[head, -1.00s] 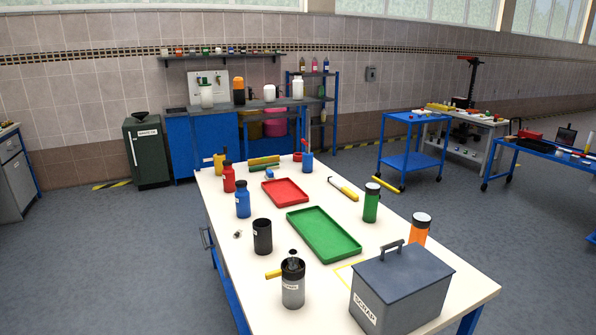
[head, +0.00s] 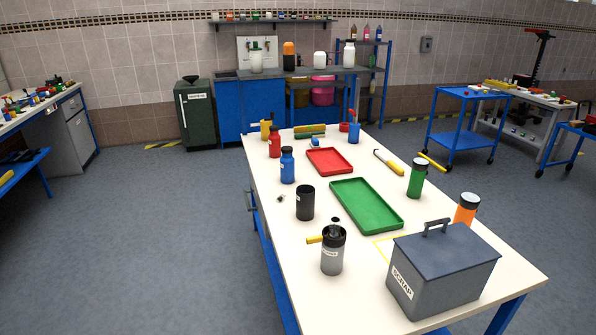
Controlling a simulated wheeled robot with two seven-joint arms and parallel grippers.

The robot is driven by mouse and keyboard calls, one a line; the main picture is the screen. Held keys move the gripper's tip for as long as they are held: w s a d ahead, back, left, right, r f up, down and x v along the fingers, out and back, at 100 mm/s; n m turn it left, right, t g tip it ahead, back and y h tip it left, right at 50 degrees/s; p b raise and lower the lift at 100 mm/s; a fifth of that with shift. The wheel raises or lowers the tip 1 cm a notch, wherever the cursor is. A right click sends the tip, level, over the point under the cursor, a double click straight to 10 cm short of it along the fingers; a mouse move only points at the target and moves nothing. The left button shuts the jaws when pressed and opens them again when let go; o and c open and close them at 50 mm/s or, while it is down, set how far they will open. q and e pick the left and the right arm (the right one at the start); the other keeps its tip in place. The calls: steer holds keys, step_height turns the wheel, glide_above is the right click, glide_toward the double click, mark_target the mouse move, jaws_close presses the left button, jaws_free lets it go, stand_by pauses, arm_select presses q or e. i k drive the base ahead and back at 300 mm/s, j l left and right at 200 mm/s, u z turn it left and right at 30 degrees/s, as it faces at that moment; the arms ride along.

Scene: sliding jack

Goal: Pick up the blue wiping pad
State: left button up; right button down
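No thing in the head view is plainly a blue wiping pad. A small blue-and-white item (head: 316,148) lies on the white-topped workbench (head: 262,200), just behind the red tray (head: 330,161); it is too small to tell what it is. Beside it toward the back are green and yellow bars (head: 309,132). Neither of my grippers is in view.
The bench also holds a blue bottle (head: 287,166), a red bottle (head: 274,143), a black cup (head: 305,203), a grey canister (head: 332,252), a green tray (head: 367,206), a green bottle (head: 416,179) and a scrap box (head: 443,272). Floor left of the bench is clear.

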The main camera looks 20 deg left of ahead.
mark_target(315, 143)
steer(key=i+l+z, duration=0.4)
steer(key=l, duration=0.25)
steer(key=i+l+z, duration=0.4)
steer(key=l, duration=0.2)
steer(key=i+l+z, duration=0.25)
steer(key=i, duration=0.3)
steer(key=i+l+z, duration=0.3)
steer(key=i, duration=0.3)
steer(key=i+z, duration=0.25)
steer(key=i, duration=0.3)
steer(key=i+j+u, duration=0.15)
steer(key=i+u, duration=0.75)
steer(key=i+l+u, duration=0.15)
steer(key=i+u, duration=0.3)
steer(key=i+l+u, duration=0.45)
steer(key=i+j+u, duration=0.35)
steer(key=i, duration=0.35)
steer(key=i+u, duration=0.35)
steer(key=i, duration=0.4)
steer(key=i+l+u, duration=0.1)
steer(key=i+u, duration=0.25)
steer(key=i, duration=0.35)
